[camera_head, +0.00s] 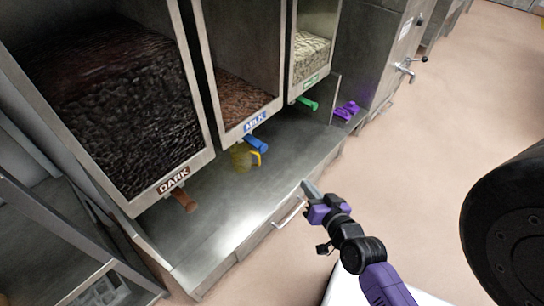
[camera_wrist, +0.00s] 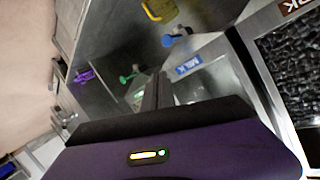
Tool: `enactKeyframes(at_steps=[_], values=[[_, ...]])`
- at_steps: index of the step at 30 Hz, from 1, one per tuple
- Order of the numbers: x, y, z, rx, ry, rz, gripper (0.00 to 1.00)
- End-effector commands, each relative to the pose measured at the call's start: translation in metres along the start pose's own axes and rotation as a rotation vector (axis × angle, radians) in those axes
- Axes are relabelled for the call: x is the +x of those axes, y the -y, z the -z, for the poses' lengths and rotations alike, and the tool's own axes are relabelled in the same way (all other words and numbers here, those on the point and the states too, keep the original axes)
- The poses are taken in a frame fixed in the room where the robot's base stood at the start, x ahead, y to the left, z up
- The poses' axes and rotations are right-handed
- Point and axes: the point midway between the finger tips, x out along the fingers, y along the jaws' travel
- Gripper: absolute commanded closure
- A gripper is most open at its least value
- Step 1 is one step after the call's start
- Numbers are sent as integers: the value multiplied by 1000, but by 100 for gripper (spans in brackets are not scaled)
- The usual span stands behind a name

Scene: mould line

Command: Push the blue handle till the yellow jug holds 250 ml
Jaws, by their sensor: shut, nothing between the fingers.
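The blue handle (camera_head: 258,145) sticks out below the middle dispenser, which has a blue MILK label (camera_head: 255,121). The yellow jug (camera_head: 241,158) stands on the steel counter under the blue handle, its handle towards the right; its fill level cannot be read. In the wrist view the blue handle (camera_wrist: 170,40) and part of the yellow jug (camera_wrist: 158,10) show near the top. My gripper (camera_head: 306,186) is shut and empty, in front of the counter's front edge and apart from both handle and jug. Its shut fingers show in the wrist view (camera_wrist: 158,82).
A brown handle (camera_head: 184,200) is under the DARK dispenser at left, a green handle (camera_head: 308,103) under the right one. A purple object (camera_head: 347,110) is beyond the counter's far end. The steel counter (camera_head: 215,235) has bare room at front left; a drawer pull (camera_head: 290,213) is on its front.

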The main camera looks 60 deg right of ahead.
Motion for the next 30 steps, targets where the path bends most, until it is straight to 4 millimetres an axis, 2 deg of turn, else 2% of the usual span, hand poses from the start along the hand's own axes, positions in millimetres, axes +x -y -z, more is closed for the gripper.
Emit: enactKeyframes(at_steps=[1,6,12,15,18,21,24,30], values=[[20,-20,-7,60,7,-33,100],[70,-74,-26,278,61,-91,100],[121,-121,-32,562,116,-65,100],[142,-134,-28,712,140,1,100],[157,-136,-18,857,168,115,100],[161,-121,-10,965,208,249,100],[153,-97,-16,1038,264,369,100],[138,-71,-17,1064,314,496,100]])
